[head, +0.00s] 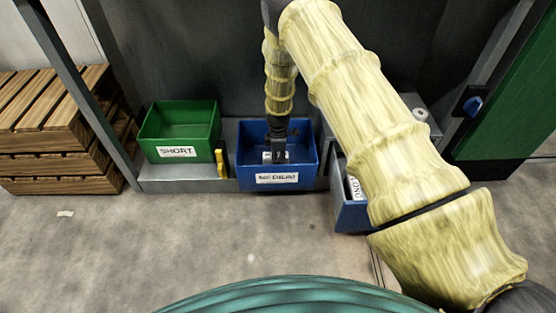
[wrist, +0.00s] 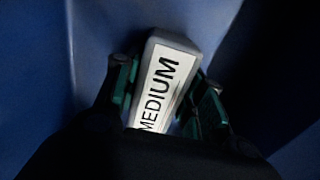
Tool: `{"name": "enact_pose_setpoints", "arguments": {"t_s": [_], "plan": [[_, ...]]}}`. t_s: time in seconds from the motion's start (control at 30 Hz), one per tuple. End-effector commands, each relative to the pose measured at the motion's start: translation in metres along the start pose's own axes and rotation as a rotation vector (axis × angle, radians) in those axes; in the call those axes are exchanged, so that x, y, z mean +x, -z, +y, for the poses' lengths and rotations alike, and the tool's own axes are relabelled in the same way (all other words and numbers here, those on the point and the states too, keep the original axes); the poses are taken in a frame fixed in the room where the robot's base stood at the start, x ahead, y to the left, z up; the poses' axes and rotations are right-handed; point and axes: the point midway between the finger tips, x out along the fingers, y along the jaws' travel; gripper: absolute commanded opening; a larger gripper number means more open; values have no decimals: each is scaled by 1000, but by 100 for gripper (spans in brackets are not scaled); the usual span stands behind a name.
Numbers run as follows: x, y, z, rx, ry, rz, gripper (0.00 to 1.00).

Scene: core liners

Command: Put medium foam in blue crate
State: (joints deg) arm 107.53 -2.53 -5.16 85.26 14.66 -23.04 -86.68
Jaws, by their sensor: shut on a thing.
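The medium foam (wrist: 163,80) is a pale grey block with a white label reading MEDIUM in the wrist view. My gripper (wrist: 168,98) is shut on it, with a green-tipped finger on each side. In the head view my gripper (head: 277,155) reaches down inside the blue crate (head: 277,179), which has a MEDIUM label on its front. Blue walls surround the foam in the wrist view. Whether the foam touches the crate floor cannot be told. In the head view the foam shows only as a small pale patch at my gripper.
A green crate (head: 181,125) labelled SHORT stands left on the grey shelf (head: 190,178). Another blue crate (head: 350,215) labelled LONG is partly hidden behind my arm. A yellow object (head: 220,165) stands between the green and blue crates. Wooden crates (head: 55,130) are stacked at far left.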

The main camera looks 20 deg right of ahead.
Motion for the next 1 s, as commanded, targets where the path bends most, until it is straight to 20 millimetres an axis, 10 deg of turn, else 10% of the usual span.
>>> {"name": "enact_pose_setpoints", "arguments": {"t_s": [0.3, 0.33, 0.43, 1.0], "plan": [[1, 0, 0, 1, 0, 0, 19], [1, 0, 1, 1, -1, 0, 43], [1, 0, 0, 1, -1, 0, 61], [-26, 0, 1, 2, -1, 2, 61]]}}
